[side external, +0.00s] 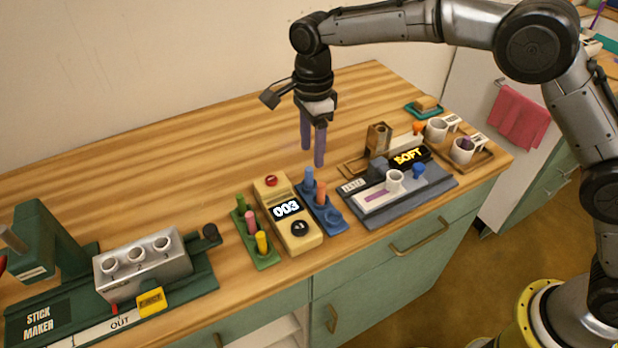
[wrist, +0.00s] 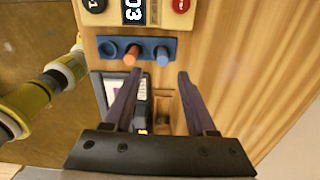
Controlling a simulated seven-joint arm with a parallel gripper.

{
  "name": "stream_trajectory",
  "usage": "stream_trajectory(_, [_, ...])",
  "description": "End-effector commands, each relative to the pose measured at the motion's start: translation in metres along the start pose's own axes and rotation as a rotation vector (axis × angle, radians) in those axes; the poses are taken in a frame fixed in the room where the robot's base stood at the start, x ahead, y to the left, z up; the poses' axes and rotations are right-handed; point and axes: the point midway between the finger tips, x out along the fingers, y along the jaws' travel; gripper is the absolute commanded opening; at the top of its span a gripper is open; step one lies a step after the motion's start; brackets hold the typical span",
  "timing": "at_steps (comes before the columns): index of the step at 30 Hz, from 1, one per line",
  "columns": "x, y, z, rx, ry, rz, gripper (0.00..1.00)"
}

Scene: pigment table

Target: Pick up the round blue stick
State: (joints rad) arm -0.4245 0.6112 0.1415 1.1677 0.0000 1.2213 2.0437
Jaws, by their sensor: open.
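The round blue stick (side external: 309,179) stands upright in the back end of a blue holder (side external: 334,216). It also shows in the wrist view (wrist: 162,57) at the right end of the holder (wrist: 105,48). An orange stick (side external: 321,191) stands beside it in the same holder. My gripper (side external: 312,158) is open and empty, pointing down, above the table behind the blue stick. In the wrist view its two fingers (wrist: 158,78) are apart, with the blue stick beyond their tips. It touches nothing that I can see.
A yellow device reading 003 (side external: 287,214) stands left of the holder. Further left is a green holder (side external: 266,262) with green, pink and yellow sticks. A grey station marked SOFT (side external: 433,185) lies close on the right. The wooden table (side external: 200,170) is clear behind.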

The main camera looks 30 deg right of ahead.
Motion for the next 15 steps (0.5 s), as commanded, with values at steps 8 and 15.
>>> stream_trajectory(8, [0.022, 0.000, 0.001, 0.000, 0.001, 0.002, 0.57])
stream_trajectory(15, [0.055, -0.003, 0.005, 0.000, 0.002, 0.003, 0.57])
